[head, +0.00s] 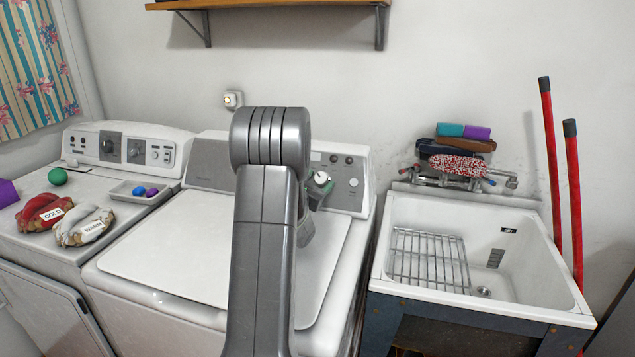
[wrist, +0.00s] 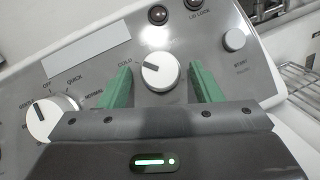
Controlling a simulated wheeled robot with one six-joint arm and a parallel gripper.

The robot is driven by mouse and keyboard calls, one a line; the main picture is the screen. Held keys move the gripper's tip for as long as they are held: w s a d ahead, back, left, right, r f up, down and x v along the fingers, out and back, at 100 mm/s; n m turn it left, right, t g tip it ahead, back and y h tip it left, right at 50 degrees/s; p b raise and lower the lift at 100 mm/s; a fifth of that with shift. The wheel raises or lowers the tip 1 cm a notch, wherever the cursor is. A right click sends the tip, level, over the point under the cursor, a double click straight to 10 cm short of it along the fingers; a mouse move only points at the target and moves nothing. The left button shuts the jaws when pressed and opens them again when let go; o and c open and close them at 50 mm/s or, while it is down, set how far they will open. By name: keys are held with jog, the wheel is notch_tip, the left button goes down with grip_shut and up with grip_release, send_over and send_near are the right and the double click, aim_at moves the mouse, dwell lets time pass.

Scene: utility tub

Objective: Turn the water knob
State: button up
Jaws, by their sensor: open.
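The water knob (wrist: 161,73) is a round white dial on the washer's grey control panel, beside the word COLD. Its dark pointer mark faces left, towards that word. My gripper (wrist: 159,67) is open, with one green finger to the left of the knob and one to the right. A gap shows between each finger and the knob, and I cannot tell how deep the fingers reach. In the head view the knob (head: 321,177) shows just right of my arm, with my gripper (head: 316,190) at it; my arm hides part of the panel.
A second white knob (wrist: 52,118), near OFF, QUICK and NORMAL, is left of my gripper. A START button (wrist: 234,40) is at the right. The washer lid (head: 180,262) is clear. A white tub (head: 505,222) with a wire rack (head: 428,259) stands right. A shelf (head: 270,5) hangs above.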

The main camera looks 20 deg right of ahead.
jog(key=c, duration=1)
